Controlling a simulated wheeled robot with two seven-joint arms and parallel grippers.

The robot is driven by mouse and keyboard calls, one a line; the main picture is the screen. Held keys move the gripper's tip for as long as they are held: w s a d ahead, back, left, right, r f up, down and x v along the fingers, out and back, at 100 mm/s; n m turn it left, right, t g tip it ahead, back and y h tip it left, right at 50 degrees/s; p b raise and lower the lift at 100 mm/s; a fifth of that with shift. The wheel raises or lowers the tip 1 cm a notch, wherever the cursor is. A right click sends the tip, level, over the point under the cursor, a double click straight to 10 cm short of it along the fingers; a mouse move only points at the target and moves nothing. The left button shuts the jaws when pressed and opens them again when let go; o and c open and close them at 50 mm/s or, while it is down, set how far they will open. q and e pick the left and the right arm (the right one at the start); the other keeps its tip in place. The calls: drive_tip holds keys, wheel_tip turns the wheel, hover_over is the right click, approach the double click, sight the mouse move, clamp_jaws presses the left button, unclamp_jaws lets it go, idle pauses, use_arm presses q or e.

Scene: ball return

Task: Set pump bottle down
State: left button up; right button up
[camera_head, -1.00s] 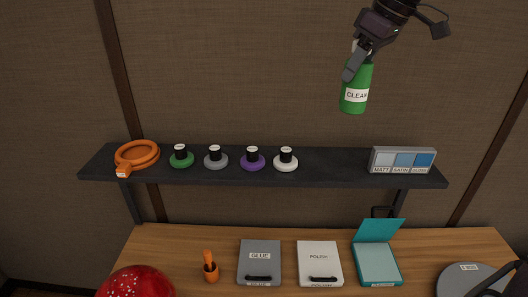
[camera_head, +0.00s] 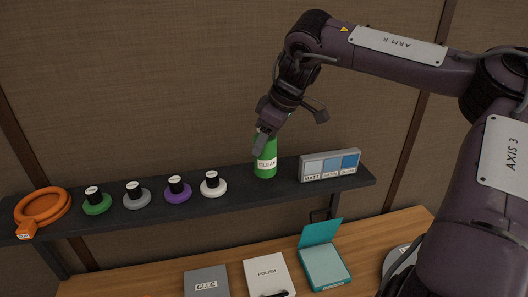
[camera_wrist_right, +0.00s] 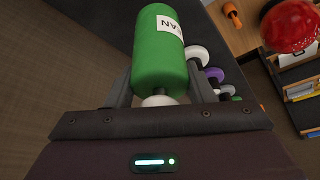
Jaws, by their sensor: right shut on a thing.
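The green pump bottle (camera_head: 265,165) with a white label is upright at the shelf, between the white-based knob and the swatch block. Its base looks level with the dark shelf (camera_head: 235,191), but I cannot tell for sure whether it touches. My right gripper (camera_head: 264,131) is shut on the top of the bottle from above. In the right wrist view the bottle (camera_wrist_right: 160,55) sits between the two fingers (camera_wrist_right: 160,92), its white neck near the palm. My left gripper is not in view.
On the shelf stand an orange ring (camera_head: 43,206), several round-based knobs such as the white one (camera_head: 213,185), and a swatch block (camera_head: 329,166). Below, the wooden bench (camera_head: 150,272) holds a grey glue box (camera_head: 206,283), a white polish box (camera_head: 268,274) and a teal open box (camera_head: 325,264).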

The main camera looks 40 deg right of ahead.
sight(265, 156)
drive_tip(key=shift+s+a+f+p, duration=0.1)
drive_tip(key=shift+a+f+p, duration=0.1)
drive_tip(key=shift+f, duration=0.2)
drive_tip(key=shift+s+a+f+p, duration=0.1)
drive_tip(key=shift+f+p, duration=0.05)
drive_tip(key=shift+f, duration=0.25)
wheel_tip(265, 156, down, 2)
drive_tip(key=shift+f+p, duration=0.15)
drive_tip(key=shift+p, duration=0.15)
drive_tip(key=shift+w+d+f, duration=0.15)
drive_tip(key=shift+d+f, duration=0.05)
drive_tip(key=shift+f, duration=0.05)
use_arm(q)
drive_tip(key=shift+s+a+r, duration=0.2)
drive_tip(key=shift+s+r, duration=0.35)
use_arm(e)
drive_tip(key=shift+a, duration=0.1)
drive_tip(key=o, duration=1.1)
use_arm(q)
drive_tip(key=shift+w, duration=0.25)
